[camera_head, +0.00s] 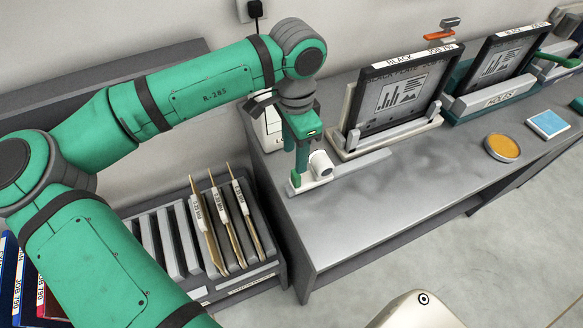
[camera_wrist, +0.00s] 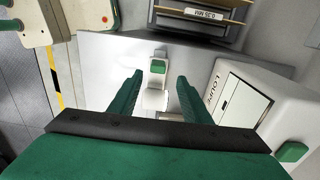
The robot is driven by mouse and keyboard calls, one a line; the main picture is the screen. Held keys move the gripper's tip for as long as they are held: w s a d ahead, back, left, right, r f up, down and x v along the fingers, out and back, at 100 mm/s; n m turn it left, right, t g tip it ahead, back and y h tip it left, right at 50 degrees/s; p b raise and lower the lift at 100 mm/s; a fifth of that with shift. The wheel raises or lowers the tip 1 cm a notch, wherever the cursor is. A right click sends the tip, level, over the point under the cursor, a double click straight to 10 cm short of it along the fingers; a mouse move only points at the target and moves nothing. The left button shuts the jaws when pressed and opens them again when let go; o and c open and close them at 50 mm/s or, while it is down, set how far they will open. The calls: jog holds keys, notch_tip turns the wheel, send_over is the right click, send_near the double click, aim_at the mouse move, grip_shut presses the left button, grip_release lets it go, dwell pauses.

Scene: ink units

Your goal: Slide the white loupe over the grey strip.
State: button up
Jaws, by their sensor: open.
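The white loupe (camera_head: 320,163), a short white cylinder with a green part, stands at the near left end of the bench. In the wrist view the loupe (camera_wrist: 156,99) lies between my two green fingers, with clear gaps at both sides. My gripper (camera_head: 300,160) is open and points down at the loupe; its fingers (camera_wrist: 160,78) show apart in the wrist view. The grey strip (camera_head: 362,164) runs flat along the bench, to the right from the loupe. In the wrist view I cannot make the strip out clearly.
A rack with upright tan cards (camera_head: 230,230) is below left. The bench front (camera_head: 400,195) is bare; an orange disc (camera_head: 502,147) lies further right.

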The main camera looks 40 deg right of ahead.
aim_at(312, 172)
jog(key=f, duration=0.7)
jog(key=shift+s, duration=0.35)
jog(key=shift+w+f, duration=0.1)
jog(key=shift+f, duration=0.55)
jog(key=shift+c, duration=0.4)
grip_shut()
